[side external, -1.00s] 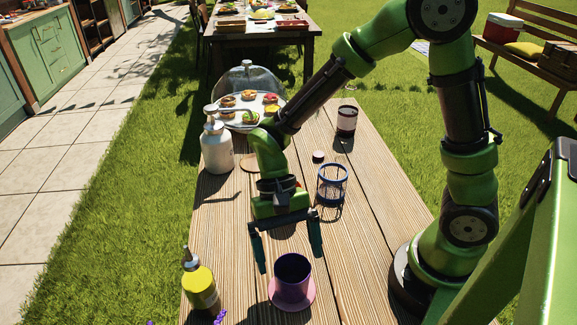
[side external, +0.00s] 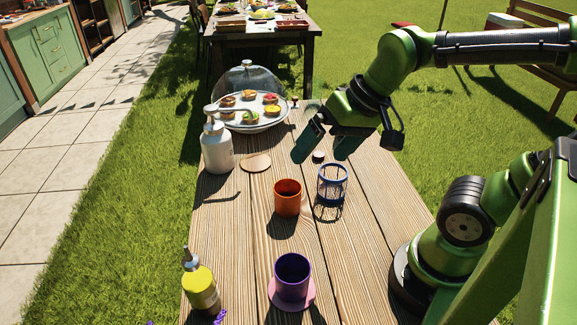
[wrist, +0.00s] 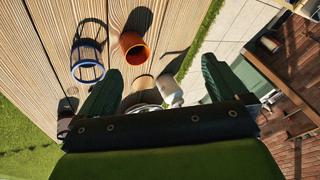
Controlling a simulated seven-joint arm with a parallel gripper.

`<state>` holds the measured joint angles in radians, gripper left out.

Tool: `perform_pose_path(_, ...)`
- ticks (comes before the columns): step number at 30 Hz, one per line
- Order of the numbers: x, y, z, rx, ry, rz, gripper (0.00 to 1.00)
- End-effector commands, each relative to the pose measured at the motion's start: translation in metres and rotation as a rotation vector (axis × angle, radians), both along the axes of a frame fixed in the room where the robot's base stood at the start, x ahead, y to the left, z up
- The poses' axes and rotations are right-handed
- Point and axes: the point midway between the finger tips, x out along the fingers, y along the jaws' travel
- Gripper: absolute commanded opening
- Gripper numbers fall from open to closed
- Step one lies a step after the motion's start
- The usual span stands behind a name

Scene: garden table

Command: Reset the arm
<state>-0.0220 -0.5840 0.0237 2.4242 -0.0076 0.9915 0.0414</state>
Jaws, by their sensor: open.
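My gripper (side external: 321,155) is open and empty, raised above the far half of the wooden table (side external: 235,260). It is tilted, with its fingers pointing down and left. In the wrist view my gripper (wrist: 161,72) shows both green fingers spread with nothing held between them. An orange cup (side external: 288,200) stands on the table below and in front of the gripper; the orange cup also shows in the wrist view (wrist: 134,48). A purple cup (side external: 293,277) stands on a pink saucer (side external: 276,296) near the front, well clear of the gripper.
A blue wire holder (side external: 332,184) stands right of the orange cup. A white pump bottle (side external: 216,150), a wooden disc (side external: 256,162) and a domed tray of tarts (side external: 244,122) are at the back left. A yellow bottle (side external: 200,287) stands front left.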

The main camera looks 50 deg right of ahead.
Motion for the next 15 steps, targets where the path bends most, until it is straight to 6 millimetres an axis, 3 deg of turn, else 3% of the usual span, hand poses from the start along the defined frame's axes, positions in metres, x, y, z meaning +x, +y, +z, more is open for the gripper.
perform_pose_path(6,-0.009,-0.016,0.015,-0.040,-0.168,0.002,1.00)
perform_pose_path(15,-0.010,-0.016,0.016,-0.043,-0.179,0.003,1.00)
